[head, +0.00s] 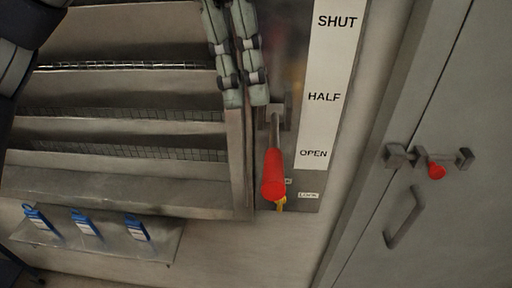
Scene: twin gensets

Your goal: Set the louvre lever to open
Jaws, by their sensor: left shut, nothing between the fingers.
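The louvre lever (274,172) has a red grip and a grey shaft. It hangs down from its pivot, with the grip's end just below the level of the OPEN mark on the white label strip (322,60). The strip reads SHUT, HALF and OPEN from top to bottom. My left gripper (247,104) comes in from the top with its fingers pointing down. It is shut and empty, just up and left of the lever's pivot; I cannot tell whether it touches anything. The louvre (120,84) is at the left, with gaps showing mesh between its slats. My right gripper is not in view.
A small yellow part (281,204) and a LOCK label (308,195) are under the lever's grip. A grey door (440,100) with a latch and handle is at the right.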

